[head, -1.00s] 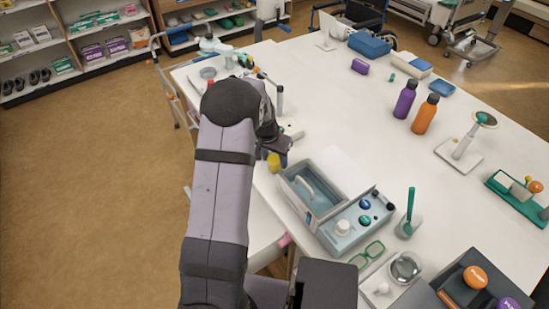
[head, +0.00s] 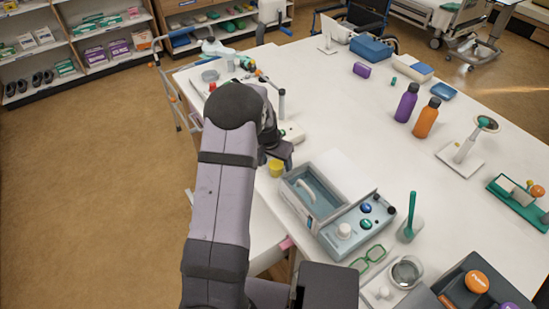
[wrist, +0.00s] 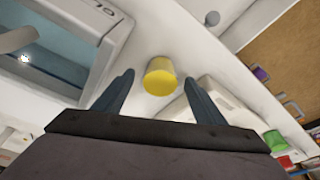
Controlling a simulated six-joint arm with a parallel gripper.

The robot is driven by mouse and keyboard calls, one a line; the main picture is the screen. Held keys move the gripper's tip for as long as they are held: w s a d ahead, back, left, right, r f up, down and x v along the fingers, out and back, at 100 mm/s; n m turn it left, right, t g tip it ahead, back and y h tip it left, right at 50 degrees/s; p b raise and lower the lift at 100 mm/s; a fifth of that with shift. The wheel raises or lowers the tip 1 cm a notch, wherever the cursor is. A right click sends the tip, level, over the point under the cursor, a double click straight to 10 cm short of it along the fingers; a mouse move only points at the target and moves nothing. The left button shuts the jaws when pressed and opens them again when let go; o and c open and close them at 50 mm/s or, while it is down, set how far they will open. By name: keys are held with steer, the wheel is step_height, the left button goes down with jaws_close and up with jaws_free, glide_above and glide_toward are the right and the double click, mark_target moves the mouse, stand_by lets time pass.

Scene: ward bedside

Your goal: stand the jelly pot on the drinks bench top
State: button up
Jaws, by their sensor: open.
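The jelly pot is most likely the small yellow pot (head: 276,168). It stands on the white bench top (head: 345,110), near its left edge and left of the grey-blue box unit. In the wrist view the yellow pot (wrist: 160,78) shows ahead, between the two fingers in the picture, with a visible gap on each side. My gripper (wrist: 159,80) is open and empty. In the head view my gripper (head: 278,152) is just behind the pot, partly hidden by my arm. I cannot tell its height above the bench from these views.
The grey-blue box unit (head: 313,190) with knobs stands close right of the pot. A low white device (head: 291,133) is just behind the gripper. Purple (head: 405,103) and orange (head: 426,118) bottles stand farther right. The bench middle is clear.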

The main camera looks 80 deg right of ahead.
steer(key=s+b+v, duration=0.1)
steer(key=b+v, duration=0.2)
steer(key=v, duration=0.9)
steer(key=shift+w+r, duration=0.2)
steer(key=shift+w, duration=0.25)
steer(key=w+a+f+n+t+y, duration=0.15)
steer(key=w+a+n, duration=0.85)
steer(key=w+a, duration=1.35)
steer(key=s+a+f+n, duration=0.1)
steer(key=a+n, duration=0.4)
steer(key=a, duration=0.7)
steer(key=s+a+f+n+y, duration=0.1)
steer(key=a+n, duration=0.5)
steer(key=a, duration=0.7)
steer(key=shift+s+a+f, duration=0.35)
steer(key=shift+s+f, duration=0.05)
steer(key=shift+s, duration=0.4)
steer(key=shift+f+g+y, duration=0.1)
steer(key=shift+g+y, duration=0.15)
